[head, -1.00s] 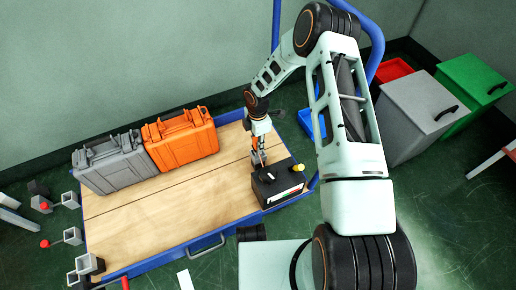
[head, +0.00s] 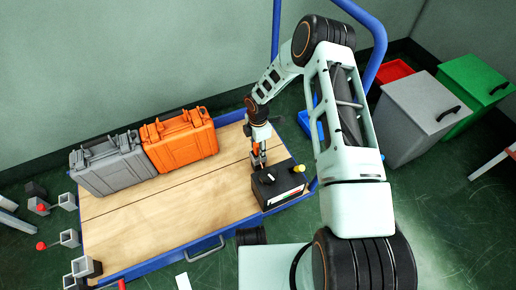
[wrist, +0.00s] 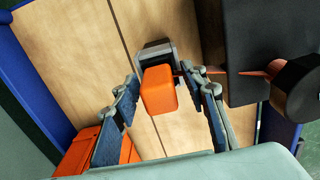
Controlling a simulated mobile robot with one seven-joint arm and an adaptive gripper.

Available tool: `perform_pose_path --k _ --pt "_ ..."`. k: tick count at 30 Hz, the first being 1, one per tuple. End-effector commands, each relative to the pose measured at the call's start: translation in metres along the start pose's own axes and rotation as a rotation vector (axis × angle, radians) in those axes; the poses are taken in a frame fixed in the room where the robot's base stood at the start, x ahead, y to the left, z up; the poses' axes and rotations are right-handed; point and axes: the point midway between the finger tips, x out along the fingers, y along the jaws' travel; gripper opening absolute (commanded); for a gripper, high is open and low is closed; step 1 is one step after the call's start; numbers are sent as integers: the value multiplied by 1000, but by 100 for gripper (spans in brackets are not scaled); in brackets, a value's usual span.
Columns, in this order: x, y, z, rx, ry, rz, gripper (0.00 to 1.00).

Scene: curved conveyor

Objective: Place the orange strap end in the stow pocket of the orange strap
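My gripper (wrist: 160,85) has its two fingers spread on either side of an orange block (wrist: 158,92), which I take to be the orange strap end. A grey and black piece (wrist: 155,50) lies just beyond the block, between the fingertips. Gaps show beside the block's near face; contact at the far fingertips is unclear. In the head view my gripper (head: 258,158) points down at the left side of a black box (head: 280,188), with orange showing between its fingers. I cannot make out the stow pocket or the strap's full run.
The black box has a dark knob (wrist: 296,88) and a yellow cap (head: 299,168). A grey case (head: 112,163) and an orange case (head: 180,140) stand at the back left of the wooden deck (head: 165,215). The deck's middle and front left are clear.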

Motion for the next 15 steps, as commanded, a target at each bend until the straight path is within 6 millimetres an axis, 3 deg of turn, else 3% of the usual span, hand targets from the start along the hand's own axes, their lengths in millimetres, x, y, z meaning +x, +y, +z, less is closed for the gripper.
perform_pose_path --k 5,15 --pt "-12 1 0 0 0 2 40" --pt "-84 0 0 -1 -1 1 40"
